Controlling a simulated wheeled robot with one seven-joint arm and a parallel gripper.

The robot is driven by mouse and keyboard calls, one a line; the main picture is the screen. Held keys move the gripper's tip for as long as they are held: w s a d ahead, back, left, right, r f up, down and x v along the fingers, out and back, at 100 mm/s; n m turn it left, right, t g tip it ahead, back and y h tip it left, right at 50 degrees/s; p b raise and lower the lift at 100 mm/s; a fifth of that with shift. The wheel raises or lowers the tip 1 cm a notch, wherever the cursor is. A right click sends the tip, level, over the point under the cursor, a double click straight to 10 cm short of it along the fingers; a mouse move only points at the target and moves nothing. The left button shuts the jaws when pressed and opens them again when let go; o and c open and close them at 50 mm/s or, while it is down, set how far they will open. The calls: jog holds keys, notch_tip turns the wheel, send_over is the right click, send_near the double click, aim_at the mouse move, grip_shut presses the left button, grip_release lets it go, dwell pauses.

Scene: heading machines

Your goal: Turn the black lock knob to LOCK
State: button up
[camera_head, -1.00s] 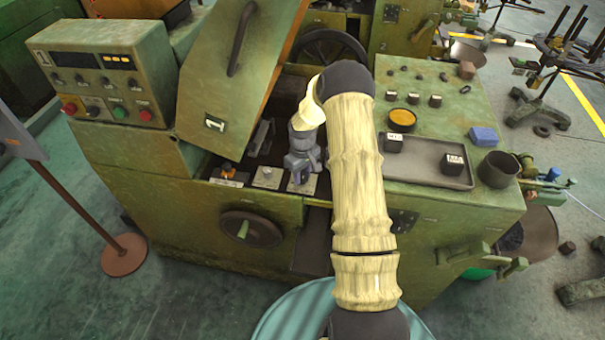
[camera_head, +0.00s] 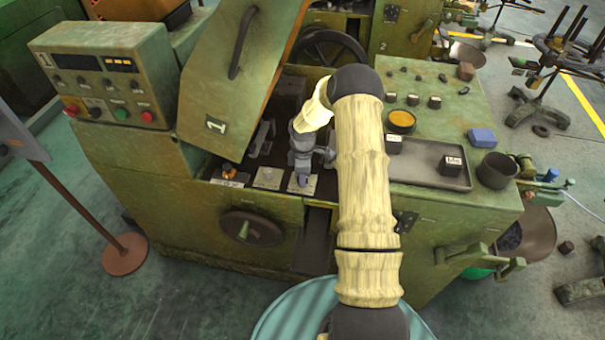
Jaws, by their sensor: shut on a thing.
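My gripper (camera_head: 303,178) points down into the open front bay of the green machine, over the rightmost of three small plates. It is shut on a small dark knob on that plate, which I take to be the black lock knob; the fingers mostly hide it. The rightmost plate (camera_head: 297,190) shows around the fingertips, but its lettering and the knob's pointing direction cannot be read. The middle plate (camera_head: 268,178) and the left plate with an orange knob (camera_head: 229,172) lie to the left of my gripper.
The raised green cover (camera_head: 225,90), marked 1, stands close left of my gripper. A handwheel (camera_head: 251,229) is on the machine front. A grey tray (camera_head: 425,172) with black blocks lies right of my arm, beside a dark cup (camera_head: 497,170). A control box (camera_head: 105,75) stands at left.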

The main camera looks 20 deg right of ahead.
jog(key=shift+n, duration=0.4)
jog(key=o, duration=1)
jog(key=shift+c, duration=0.2)
notch_tip(320, 180, up, 17)
jog(key=b, duration=0.1)
jog(key=shift+r+b, duration=0.2)
jog(key=shift+b, duration=0.15)
jog(key=shift+f, duration=0.1)
